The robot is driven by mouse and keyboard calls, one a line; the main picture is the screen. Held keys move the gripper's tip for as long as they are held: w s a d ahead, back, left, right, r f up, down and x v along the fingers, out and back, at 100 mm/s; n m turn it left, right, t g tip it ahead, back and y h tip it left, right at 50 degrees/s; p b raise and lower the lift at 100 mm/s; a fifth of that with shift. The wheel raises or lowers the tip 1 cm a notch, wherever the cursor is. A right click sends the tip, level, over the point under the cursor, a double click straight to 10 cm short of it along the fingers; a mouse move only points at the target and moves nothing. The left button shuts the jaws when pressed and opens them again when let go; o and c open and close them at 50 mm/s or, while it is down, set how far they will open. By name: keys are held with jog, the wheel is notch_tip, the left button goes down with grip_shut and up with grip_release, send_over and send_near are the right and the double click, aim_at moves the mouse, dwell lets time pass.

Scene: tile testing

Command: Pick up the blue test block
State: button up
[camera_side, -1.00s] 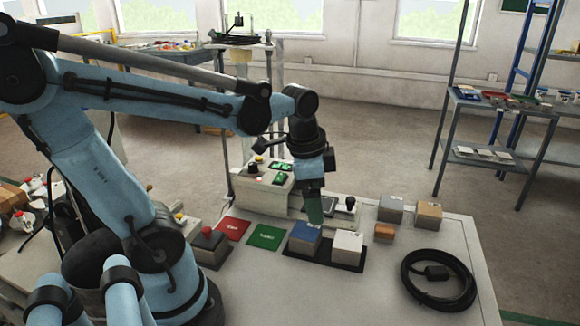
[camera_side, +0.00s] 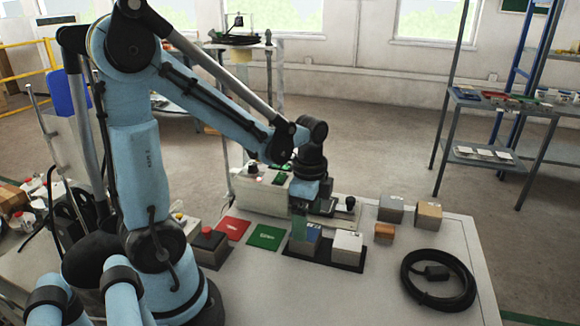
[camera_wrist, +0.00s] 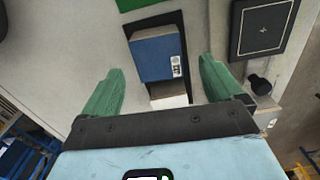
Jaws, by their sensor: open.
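The blue test block (camera_side: 314,236) sits on a black tray (camera_side: 345,266) beside a white block (camera_side: 347,244). My gripper (camera_side: 300,246) is over the blue block's left side in the side view, and it covers part of the block. In the wrist view, the blue block (camera_wrist: 155,58) lies between and just beyond the two green fingertips of my gripper (camera_wrist: 161,66). The fingers are spread, with a visible gap on each side of the block. The white block (camera_wrist: 168,96) is partly hidden by the gripper body. I cannot tell the exact height of the fingertips over the tray.
A green pad (camera_side: 266,237), a red pad (camera_side: 234,228) and a red-button box (camera_side: 207,242) lie left of the tray. An orange block (camera_side: 384,231), grey block (camera_side: 391,209), tan block (camera_side: 428,215) and coiled cable (camera_side: 439,281) are to the right. A control box stands behind.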

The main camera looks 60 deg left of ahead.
aim_at(309, 248)
jog(key=shift+s+f, duration=0.15)
jog(key=shift+f, duration=2.65)
jog(key=shift+c, duration=0.2)
jog(key=c, duration=1.3)
jog(key=shift+r, duration=0.2)
